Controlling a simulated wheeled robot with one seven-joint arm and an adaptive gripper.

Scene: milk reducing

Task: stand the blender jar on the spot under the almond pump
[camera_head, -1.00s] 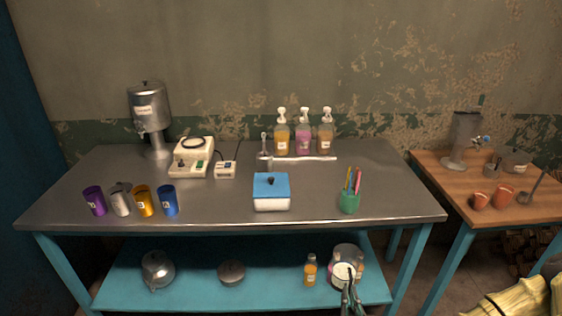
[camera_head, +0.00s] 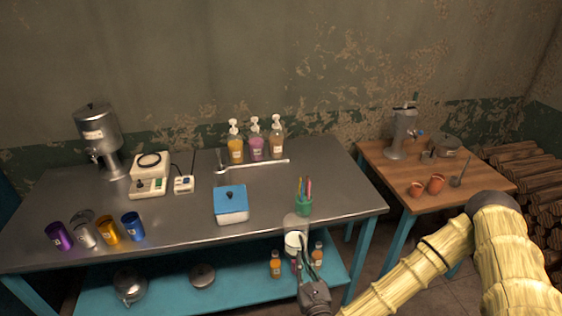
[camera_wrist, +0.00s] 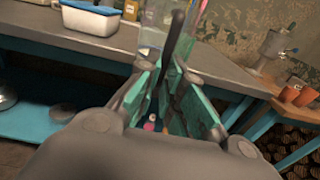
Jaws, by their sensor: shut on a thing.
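The blender jar (camera_head: 297,226) is a clear, see-through vessel at the table's front edge, hard to make out against the background. In the wrist view the clear jar (camera_wrist: 153,38) and its dark handle (camera_wrist: 178,40) rise beyond the fingers. My gripper (camera_head: 309,264) is shut on the jar; the teal fingers (camera_wrist: 170,92) show on both sides of the handle. Pump bottles stand at the back of the steel table: yellow (camera_head: 236,150), pink (camera_head: 256,148) and tan (camera_head: 276,145). Their labels are too small to read, so I cannot tell which is almond.
A green pen cup (camera_head: 304,206) stands just behind the jar. A blue-lidded box (camera_head: 231,206) lies left of it. A white appliance (camera_head: 150,174), a metal dispenser (camera_head: 99,130) and several coloured cups (camera_head: 107,229) are farther left. Bottles (camera_head: 275,264) stand on the lower shelf.

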